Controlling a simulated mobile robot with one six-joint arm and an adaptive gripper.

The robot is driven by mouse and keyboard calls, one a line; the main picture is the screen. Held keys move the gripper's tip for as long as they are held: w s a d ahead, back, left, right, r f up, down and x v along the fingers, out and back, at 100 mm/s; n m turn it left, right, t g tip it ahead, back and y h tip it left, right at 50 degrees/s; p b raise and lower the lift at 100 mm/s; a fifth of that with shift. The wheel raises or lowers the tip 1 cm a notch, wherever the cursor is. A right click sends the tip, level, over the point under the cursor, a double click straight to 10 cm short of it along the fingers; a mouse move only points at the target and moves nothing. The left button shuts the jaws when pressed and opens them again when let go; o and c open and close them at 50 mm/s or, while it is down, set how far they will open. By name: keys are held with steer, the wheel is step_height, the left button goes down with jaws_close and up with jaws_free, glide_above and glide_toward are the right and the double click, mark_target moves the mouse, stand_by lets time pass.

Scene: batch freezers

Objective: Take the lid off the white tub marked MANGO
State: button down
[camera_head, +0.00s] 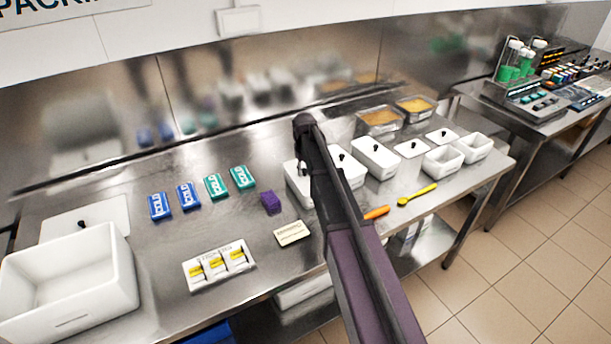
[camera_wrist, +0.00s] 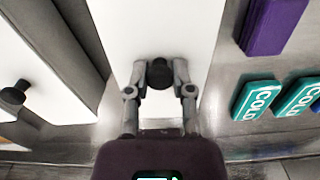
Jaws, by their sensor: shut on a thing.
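In the wrist view my gripper (camera_wrist: 160,76) is shut on the black knob (camera_wrist: 160,71) of a white lid (camera_wrist: 150,28). In the head view this is the leftmost of the row of white tubs (camera_head: 297,190), beside the purple block, and my arm hides much of it. I cannot read any MANGO marking in either view. I cannot tell whether the lid rests on the tub or is raised. A neighbouring white lid with a black knob (camera_wrist: 14,96) shows at the left in the wrist view.
More lidded white tubs (camera_head: 376,160) and open ones (camera_head: 443,161) stand to the right. A purple block (camera_head: 270,202), blue packs (camera_head: 160,206) and teal COLD packs (camera_head: 242,177) lie left. An orange tool (camera_head: 376,212) and yellow spoon (camera_head: 418,195) lie near the front edge.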

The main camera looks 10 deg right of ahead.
mark_target(304, 169)
steer(key=shift+r, duration=0.1)
stand_by(0.3)
step_height(304, 169, up, 3)
steer(key=p, duration=0.3)
steer(key=shift+r, duration=0.15)
steer(key=s+d+p, duration=0.1)
steer(key=s+d, duration=0.1)
steer(key=s, duration=0.5)
steer(key=s+d+r+p, duration=0.1)
steer(key=s+d, duration=0.1)
steer(key=s, duration=0.6)
steer(key=shift+s+d+r, duration=0.2)
steer(key=shift+r, duration=0.05)
